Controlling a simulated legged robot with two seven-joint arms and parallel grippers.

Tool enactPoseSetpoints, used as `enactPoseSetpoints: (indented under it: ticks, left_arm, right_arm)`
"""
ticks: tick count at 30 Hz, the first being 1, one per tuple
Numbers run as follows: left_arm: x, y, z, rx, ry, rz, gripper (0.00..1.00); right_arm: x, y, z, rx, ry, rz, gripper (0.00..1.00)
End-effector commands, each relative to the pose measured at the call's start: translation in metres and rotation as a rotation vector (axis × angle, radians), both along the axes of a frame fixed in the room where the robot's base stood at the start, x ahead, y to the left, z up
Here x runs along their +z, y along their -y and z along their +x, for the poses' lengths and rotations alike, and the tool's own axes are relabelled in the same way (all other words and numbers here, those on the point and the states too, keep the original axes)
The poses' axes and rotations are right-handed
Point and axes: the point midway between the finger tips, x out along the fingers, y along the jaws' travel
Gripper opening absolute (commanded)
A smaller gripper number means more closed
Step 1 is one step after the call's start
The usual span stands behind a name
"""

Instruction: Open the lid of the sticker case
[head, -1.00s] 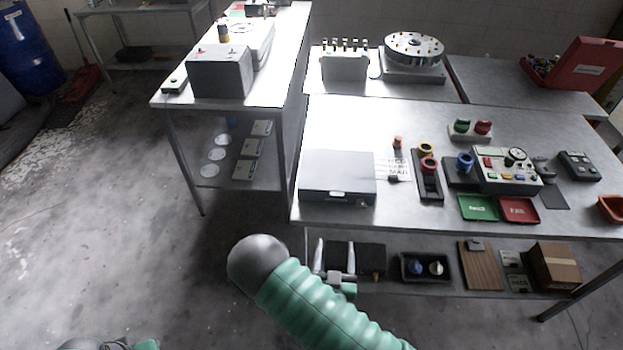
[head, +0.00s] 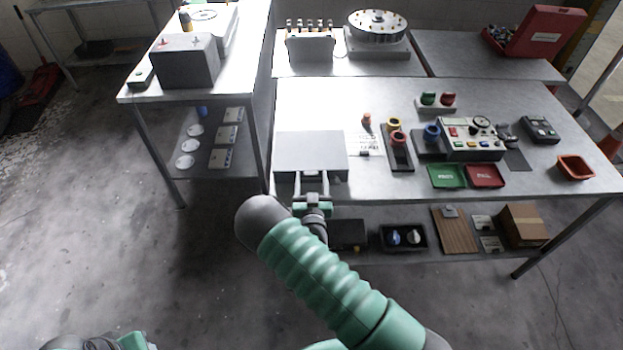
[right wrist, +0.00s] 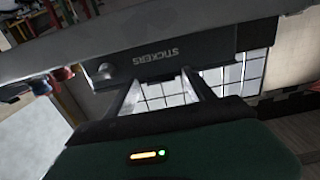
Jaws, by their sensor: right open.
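The sticker case (head: 311,146) is a flat grey box with its lid shut, at the front left of the near table. In the right wrist view, its dark front (right wrist: 215,50) carries the word STICKERS upside down beside a round latch (right wrist: 103,71). My right gripper (head: 311,178) is open at the case's front edge, its two fingers pointing at the front. In the right wrist view the gripper (right wrist: 160,76) has its fingertips close to the front below the lettering; I cannot tell whether they touch. My left gripper is out of view.
A printed sheet (head: 364,143) and a dark stand with coloured rings (head: 398,150) lie right of the case. Green (head: 447,176) and red (head: 486,176) trays sit farther right. The table's front edge runs just below the case; a shelf with a cardboard box (head: 522,226) is underneath.

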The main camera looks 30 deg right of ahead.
Motion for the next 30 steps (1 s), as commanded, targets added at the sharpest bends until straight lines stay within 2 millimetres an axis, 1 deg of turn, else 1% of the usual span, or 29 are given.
enactPoseSetpoints:
  ticks: [5,6,18,20,30]
  left_arm:
    - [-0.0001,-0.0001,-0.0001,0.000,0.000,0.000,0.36]
    - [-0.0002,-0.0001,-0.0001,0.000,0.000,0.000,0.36]
    - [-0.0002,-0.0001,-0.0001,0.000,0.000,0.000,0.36]
    - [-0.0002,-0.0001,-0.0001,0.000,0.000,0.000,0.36]
    - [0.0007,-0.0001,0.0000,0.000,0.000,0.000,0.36]
  right_arm:
    - [-0.0003,0.0008,-0.0001,0.000,0.001,0.001,0.62]
    - [-0.0003,0.0008,-0.0001,0.000,0.001,0.001,0.59]
    - [-0.0005,0.0007,-0.0001,-0.001,0.000,0.001,0.07]
    - [-0.0005,0.0008,0.0000,-0.001,0.000,0.001,0.00]
    - [0.0003,0.0004,0.0000,0.000,-0.001,0.002,0.00]
